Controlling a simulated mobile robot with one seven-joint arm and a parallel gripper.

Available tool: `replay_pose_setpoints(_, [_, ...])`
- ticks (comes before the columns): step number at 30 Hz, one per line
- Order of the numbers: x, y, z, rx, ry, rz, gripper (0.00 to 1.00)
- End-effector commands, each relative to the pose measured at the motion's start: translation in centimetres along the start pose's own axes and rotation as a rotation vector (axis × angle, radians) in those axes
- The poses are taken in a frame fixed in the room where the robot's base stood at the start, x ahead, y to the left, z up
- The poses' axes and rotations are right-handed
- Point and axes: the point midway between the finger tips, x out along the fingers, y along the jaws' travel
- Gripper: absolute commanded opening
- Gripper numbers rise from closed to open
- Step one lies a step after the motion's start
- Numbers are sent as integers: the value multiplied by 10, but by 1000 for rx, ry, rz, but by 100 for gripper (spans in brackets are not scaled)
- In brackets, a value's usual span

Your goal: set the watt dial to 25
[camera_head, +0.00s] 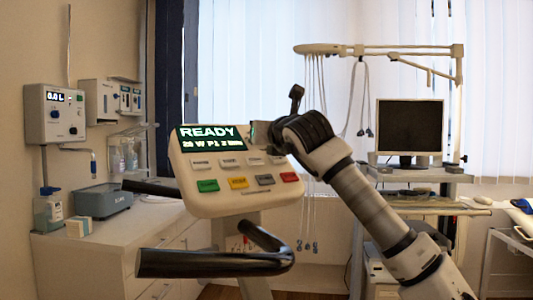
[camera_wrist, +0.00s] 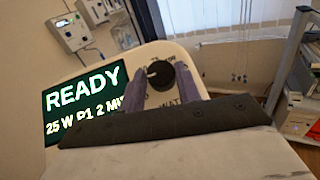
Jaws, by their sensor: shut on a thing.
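The watt dial (camera_wrist: 160,76) is a round black knob with a pale pointer mark, on the cream console (camera_head: 232,190). Part of a "WATT" label shows just below it in the wrist view. My gripper (camera_wrist: 156,80) has one finger on each side of the knob and is shut on it. In the head view my gripper (camera_head: 261,134) is at the console's upper right corner and the knob is hidden. The display (camera_wrist: 87,101) reads "READY" and "25 W P1 2 MIN", its end cut off. The display also shows in the head view (camera_head: 210,138).
Several buttons, including a green button (camera_head: 208,186) and a red button (camera_head: 289,177), sit below the display. Black handlebars (camera_head: 215,263) stick out in front of the console. A cabinet (camera_head: 110,235) stands left. A monitor cart (camera_head: 415,175) stands behind right.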

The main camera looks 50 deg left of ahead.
Motion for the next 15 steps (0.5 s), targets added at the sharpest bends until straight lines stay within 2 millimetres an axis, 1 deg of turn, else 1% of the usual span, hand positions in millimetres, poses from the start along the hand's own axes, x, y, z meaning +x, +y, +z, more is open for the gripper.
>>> replay_pose_setpoints(1, [0,1,-4,10,1,-20,10])
replay_pose_setpoints(2, [0,2,-4,20,3,-31,10])
replay_pose_setpoints(9, [0,2,-1,68,10,-92,10])
replay_pose_setpoints(15, [0,2,0,80,11,-106,10])
